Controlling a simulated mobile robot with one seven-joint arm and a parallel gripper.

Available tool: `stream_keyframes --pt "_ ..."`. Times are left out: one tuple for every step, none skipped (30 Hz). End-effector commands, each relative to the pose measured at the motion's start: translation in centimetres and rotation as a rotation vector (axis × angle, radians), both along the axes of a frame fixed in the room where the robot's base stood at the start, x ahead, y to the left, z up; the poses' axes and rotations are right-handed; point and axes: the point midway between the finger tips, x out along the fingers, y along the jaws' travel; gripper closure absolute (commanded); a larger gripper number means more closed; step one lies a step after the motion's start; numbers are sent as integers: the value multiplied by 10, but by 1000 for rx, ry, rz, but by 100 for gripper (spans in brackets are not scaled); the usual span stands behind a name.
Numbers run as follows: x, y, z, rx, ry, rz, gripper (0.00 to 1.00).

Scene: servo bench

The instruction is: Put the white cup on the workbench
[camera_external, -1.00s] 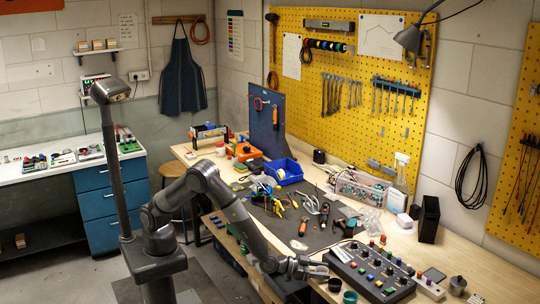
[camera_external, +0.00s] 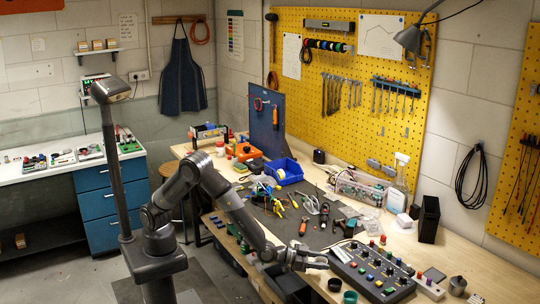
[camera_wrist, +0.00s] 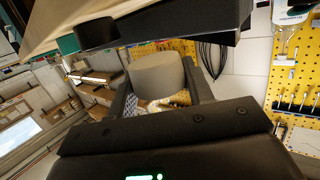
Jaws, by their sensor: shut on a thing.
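The white cup (camera_wrist: 157,75) shows in the wrist view as a pale, greyish rounded body between the two fingers of my gripper (camera_wrist: 160,92). My gripper is shut on it. In the external view my gripper (camera_external: 316,260) is at the front edge of the workbench (camera_external: 483,271), just left of the black control box. The cup cannot be made out clearly there. I cannot tell whether it clears the bench surface.
The black control box (camera_external: 372,272) with coloured knobs is close to my gripper. Tools and a blue bin (camera_external: 286,171) fill the bench further back. Bare wood shows at the right.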

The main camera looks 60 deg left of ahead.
Motion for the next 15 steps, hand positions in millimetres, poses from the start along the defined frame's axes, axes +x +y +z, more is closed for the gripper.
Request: stream_keyframes --pt "-16 -4 6 -1 3 -10 78" --pt "-22 -5 10 -1 3 -9 78" --pt "-31 -7 16 -2 2 -10 78" --pt "-38 -7 19 -1 3 -9 78" --pt "-44 -8 24 -3 3 -8 78" --pt "-53 -10 29 -3 2 -8 78" --pt "-59 -10 33 -3 2 -7 78" --pt "-65 -11 37 -3 2 -7 78" --pt "-73 -12 41 -1 2 -7 78" --pt "-78 -13 44 -1 2 -7 78" --pt "-83 -13 47 -1 3 -7 78" --pt "-88 -14 50 -1 3 -7 78" --pt "-92 -14 52 -2 3 -5 78" --pt "-95 -15 54 0 2 -6 78" --pt "-98 -15 56 0 2 -6 78"
